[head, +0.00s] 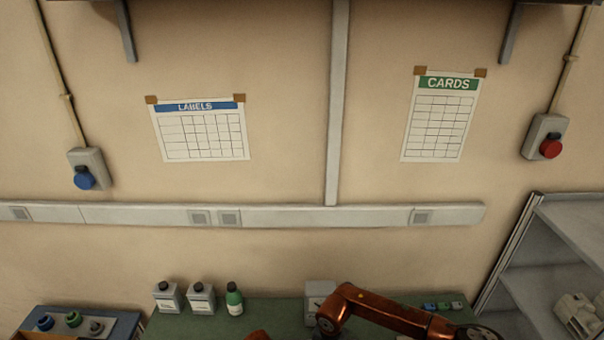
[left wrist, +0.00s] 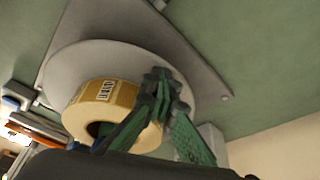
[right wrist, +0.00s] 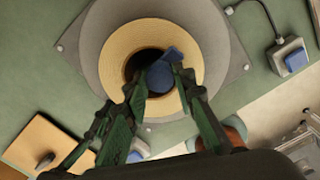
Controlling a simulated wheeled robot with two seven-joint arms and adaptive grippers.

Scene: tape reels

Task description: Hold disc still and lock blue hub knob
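The grey disc (right wrist: 94,52) carries a yellow-tan tape roll (right wrist: 115,50), with a blue hub knob (right wrist: 162,77) in its dark centre hole. My right gripper (right wrist: 160,78) has its fingertips on either side of the knob, with no clear gap showing. In the left wrist view the disc (left wrist: 75,67) and roll (left wrist: 85,108) lie beyond my left gripper (left wrist: 160,82). Its fingertips are together beside the roll, over the disc; whether they touch it is unclear.
A blue tray (head: 125,320) with several knobs stands at the lower left of the head view. A control box with a blue button (right wrist: 295,60) and a tan board (right wrist: 38,143) flank the disc.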

